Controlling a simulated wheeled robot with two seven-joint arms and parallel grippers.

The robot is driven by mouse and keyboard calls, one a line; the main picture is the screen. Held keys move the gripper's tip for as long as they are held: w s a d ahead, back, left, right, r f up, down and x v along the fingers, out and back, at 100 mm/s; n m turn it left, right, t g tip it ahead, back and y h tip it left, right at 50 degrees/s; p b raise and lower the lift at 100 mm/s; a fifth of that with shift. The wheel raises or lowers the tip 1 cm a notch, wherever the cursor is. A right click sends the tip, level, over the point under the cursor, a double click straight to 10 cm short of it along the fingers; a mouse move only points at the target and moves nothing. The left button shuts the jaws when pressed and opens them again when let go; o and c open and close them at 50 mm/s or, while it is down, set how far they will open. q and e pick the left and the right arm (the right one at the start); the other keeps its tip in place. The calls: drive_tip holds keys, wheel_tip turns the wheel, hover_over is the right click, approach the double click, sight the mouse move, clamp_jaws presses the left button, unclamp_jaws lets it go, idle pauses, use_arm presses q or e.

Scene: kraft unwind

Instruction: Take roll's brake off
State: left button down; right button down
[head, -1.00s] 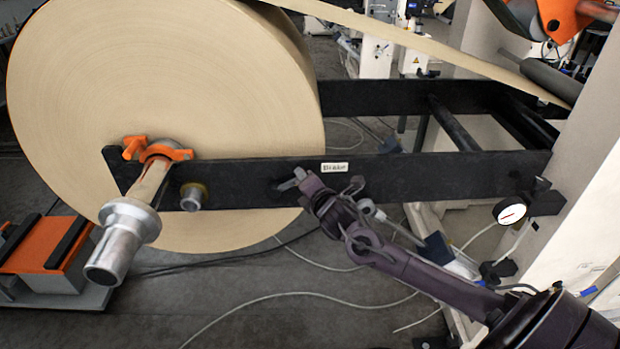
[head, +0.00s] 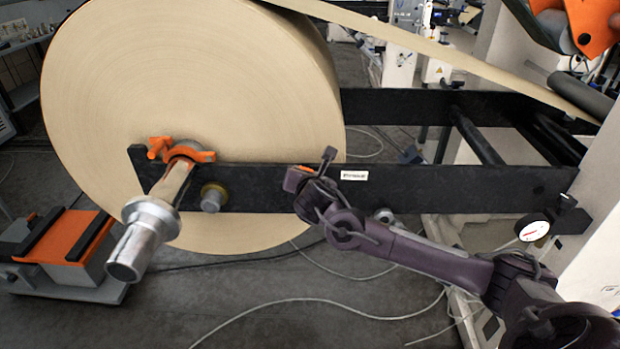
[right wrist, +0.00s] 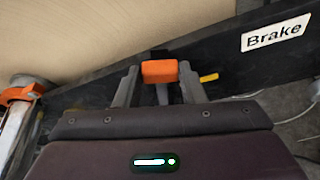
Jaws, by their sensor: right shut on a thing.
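The big kraft paper roll (head: 200,100) hangs on a shaft (head: 150,230) beside a black frame beam (head: 450,186). A white label (head: 354,175) on the beam reads "Brake" in the right wrist view (right wrist: 276,33). Left of this label is the brake's orange handle (right wrist: 160,71), of which only a small part (head: 297,176) shows in the head view. My right gripper (head: 313,172) is at the beam, shut on the orange handle, with a finger on each side of it in the right wrist view. My left gripper is not in view.
An orange clamp (head: 182,152) holds the shaft at the beam's left end. A gauge (head: 533,230) sits at the beam's right end. An orange-topped stand (head: 70,235) is on the floor at left. Cables (head: 300,296) lie on the floor below my arm.

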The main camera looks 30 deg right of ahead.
idle(0.4)
drive_tip(key=c, duration=0.9)
unclamp_jaws()
drive_tip(key=shift+w, duration=0.1)
drive_tip(key=shift+b+v, duration=1.35)
drive_tip(key=shift+v, duration=2.6)
